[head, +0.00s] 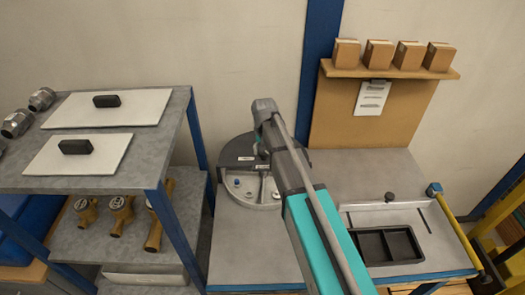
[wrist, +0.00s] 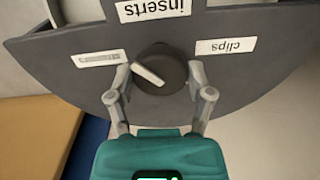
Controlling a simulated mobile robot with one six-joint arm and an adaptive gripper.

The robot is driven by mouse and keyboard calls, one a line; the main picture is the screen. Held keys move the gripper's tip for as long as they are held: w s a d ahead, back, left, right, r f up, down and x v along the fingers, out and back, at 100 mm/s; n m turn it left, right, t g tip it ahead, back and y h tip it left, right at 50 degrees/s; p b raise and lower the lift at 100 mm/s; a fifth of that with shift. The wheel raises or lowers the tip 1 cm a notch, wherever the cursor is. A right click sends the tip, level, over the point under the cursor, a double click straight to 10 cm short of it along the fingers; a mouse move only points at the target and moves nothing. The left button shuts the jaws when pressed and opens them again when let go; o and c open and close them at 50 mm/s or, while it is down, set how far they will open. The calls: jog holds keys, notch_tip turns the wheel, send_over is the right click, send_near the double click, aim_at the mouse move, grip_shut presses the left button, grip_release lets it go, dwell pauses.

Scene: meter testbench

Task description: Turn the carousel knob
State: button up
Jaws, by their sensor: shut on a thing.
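The carousel (head: 240,152) is a round dark grey unit with a lighter tray, standing on the bench next to the wall; my arm hides part of it in the head view. In the wrist view its dark rim (wrist: 70,75) carries labels, with "inserts" and "clips" readable upside down. The carousel knob (wrist: 160,70) is a round black knob with a pale pointer line slanting from upper left to lower right. My gripper (wrist: 158,78) has one finger on each side of the knob and is shut on it. In the head view the fingers and knob are hidden behind my arm.
A grey shelf (head: 180,120) with white boards and brass meters stands at left. Several small boxes (head: 380,54) sit on a ledge at the back. A black tray (head: 388,246) lies at right on the bench. Bare bench surface lies around my arm.

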jog(key=m, duration=0.4)
jog(key=shift+s, duration=0.1)
jog(key=shift+m, duration=1.9)
jog(key=o, duration=1.1)
jog(key=shift+r, duration=0.1)
